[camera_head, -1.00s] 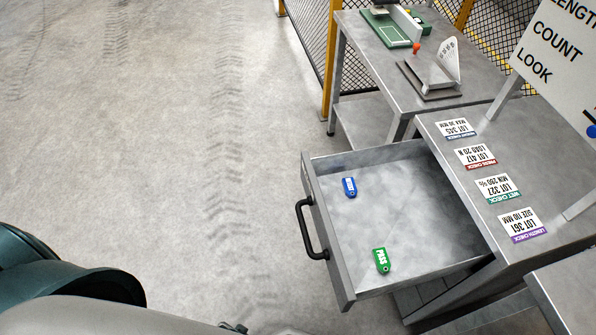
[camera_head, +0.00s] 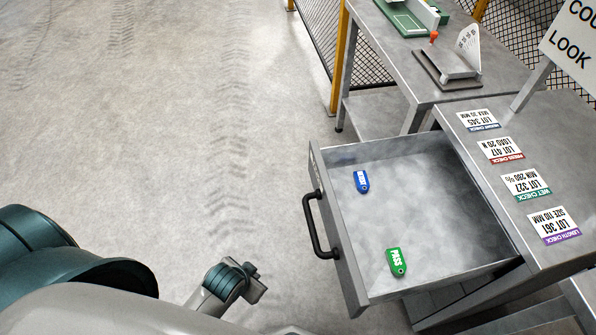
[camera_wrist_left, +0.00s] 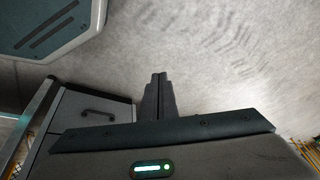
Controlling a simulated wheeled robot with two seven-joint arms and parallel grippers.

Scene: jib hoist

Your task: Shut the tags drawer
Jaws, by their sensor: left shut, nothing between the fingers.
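The tags drawer (camera_head: 410,220) stands pulled out from the grey bench in the head view. Its front panel (camera_head: 338,235) carries a black bar handle (camera_head: 317,224). A blue tag (camera_head: 361,181) and a green PASS tag (camera_head: 396,262) lie inside it. My left gripper (camera_head: 258,288) is low in the head view, left of the drawer front and apart from it. In the left wrist view its fingers (camera_wrist_left: 159,78) are together and empty. A grey front with a dark handle (camera_wrist_left: 98,115) shows left of them there. My right gripper is not in view.
Several lot labels (camera_head: 526,184) lie on the bench top (camera_head: 475,150) beside the drawer. A second table (camera_head: 400,60) with small fixtures stands behind, near a mesh fence (camera_head: 313,30). The floor (camera_head: 180,140) left of the drawer is clear.

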